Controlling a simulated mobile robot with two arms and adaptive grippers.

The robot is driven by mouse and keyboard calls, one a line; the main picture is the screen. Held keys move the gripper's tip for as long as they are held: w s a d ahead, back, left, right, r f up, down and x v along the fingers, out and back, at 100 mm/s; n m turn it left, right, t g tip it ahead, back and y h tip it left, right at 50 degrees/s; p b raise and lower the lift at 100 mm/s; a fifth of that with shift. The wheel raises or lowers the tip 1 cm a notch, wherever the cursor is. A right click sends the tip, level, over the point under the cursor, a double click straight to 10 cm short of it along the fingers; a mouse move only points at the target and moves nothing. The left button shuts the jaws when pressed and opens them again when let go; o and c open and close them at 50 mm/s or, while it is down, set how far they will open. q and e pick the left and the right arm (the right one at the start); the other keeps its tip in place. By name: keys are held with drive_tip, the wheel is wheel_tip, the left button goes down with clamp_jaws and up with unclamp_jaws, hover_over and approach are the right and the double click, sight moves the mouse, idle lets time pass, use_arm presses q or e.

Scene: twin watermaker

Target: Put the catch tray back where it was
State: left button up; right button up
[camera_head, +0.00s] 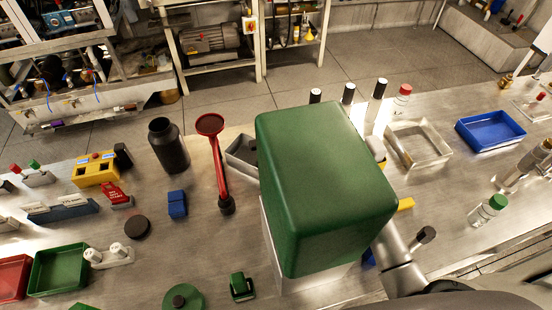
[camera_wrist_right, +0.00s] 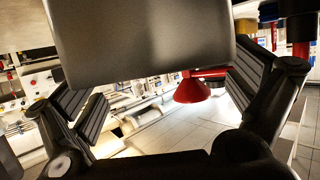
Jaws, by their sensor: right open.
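My right arm (camera_head: 400,265) comes in from the lower right and passes behind the large green box (camera_head: 325,170), which hides its gripper in the head view. In the right wrist view my right gripper (camera_wrist_right: 165,95) is open, its padded fingers spread left and right. A broad grey block (camera_wrist_right: 140,45) fills the space above and between them; I cannot tell what it is or whether they touch it. A grey open tray (camera_head: 236,152) is partly hidden behind the green box. A shallow metal tray (camera_head: 445,150) lies to the right. I cannot tell which is the catch tray. My left gripper is not in view.
Several bottles stand behind the box. A blue tray (camera_head: 490,130) lies at right, green (camera_head: 60,270) and red (camera_head: 12,278) trays at left.

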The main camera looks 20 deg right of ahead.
drive_tip(key=v, duration=0.6)
drive_tip(key=shift+s+d, duration=0.2)
drive_tip(key=shift+s+d+r, duration=0.25)
drive_tip(key=shift+s, duration=0.05)
